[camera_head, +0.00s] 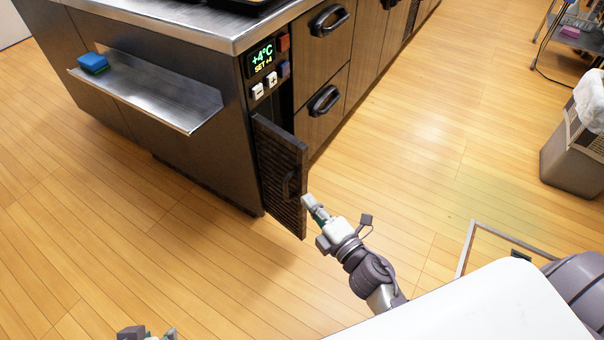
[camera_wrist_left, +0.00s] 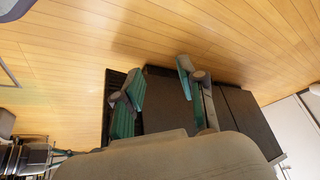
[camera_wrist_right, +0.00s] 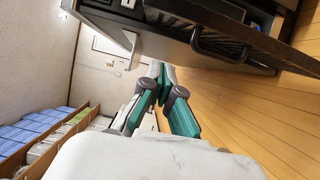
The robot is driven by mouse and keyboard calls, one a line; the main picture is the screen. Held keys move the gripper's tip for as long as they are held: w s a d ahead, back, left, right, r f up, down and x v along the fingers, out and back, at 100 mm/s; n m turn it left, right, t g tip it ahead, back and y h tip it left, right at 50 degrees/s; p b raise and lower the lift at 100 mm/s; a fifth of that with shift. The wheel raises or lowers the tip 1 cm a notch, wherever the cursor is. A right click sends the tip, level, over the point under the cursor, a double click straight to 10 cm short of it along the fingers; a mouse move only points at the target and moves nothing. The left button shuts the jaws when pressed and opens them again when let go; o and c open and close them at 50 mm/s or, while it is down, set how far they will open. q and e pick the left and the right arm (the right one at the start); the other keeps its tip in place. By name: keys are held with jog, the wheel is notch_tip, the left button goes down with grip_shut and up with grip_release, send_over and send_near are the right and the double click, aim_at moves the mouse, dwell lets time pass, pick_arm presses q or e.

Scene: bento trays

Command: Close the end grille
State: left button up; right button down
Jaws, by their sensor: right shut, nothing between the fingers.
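The end grille (camera_head: 277,165) is a dark slatted panel with a handle (camera_head: 289,185), on the near end of the steel-topped counter unit. It stands ajar, its right edge swung out, with a dark gap behind. In the right wrist view the grille (camera_wrist_right: 285,52) and handle (camera_wrist_right: 218,50) are at upper right. My right gripper (camera_head: 308,203) is shut and empty beside the grille's right edge, near the handle; I cannot tell whether it touches. Its fingertips meet in the right wrist view (camera_wrist_right: 160,70). My left gripper (camera_head: 147,333) is open and empty, low over the floor; it also shows in its wrist view (camera_wrist_left: 157,85).
Above the grille are a +4°C display (camera_head: 262,57) and buttons (camera_head: 265,85). A steel side shelf (camera_head: 150,90) holding a blue sponge (camera_head: 93,63) juts out left. Drawers with handles (camera_head: 325,100) line the right side. A grey bin (camera_head: 572,165) stands far right. The wooden floor between is clear.

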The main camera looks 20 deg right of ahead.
aim_at(303, 170)
pick_arm(q)
jog(key=shift+w+d+r+t, duration=0.2)
jog(key=shift+w+t, duration=0.1)
jog(key=shift+w, duration=0.25)
jog(key=shift+w+d+r+t, duration=0.15)
jog(key=shift+w+t, duration=0.15)
jog(key=shift+w, duration=0.2)
pick_arm(e)
jog(key=shift+w+d, duration=0.25)
jog(key=shift+w, duration=1.45)
jog(key=shift+w+d, duration=0.25)
jog(key=shift+w, duration=1.45)
jog(key=shift+w+d, duration=0.25)
jog(key=shift+w, duration=1.45)
jog(key=shift+d, duration=0.15)
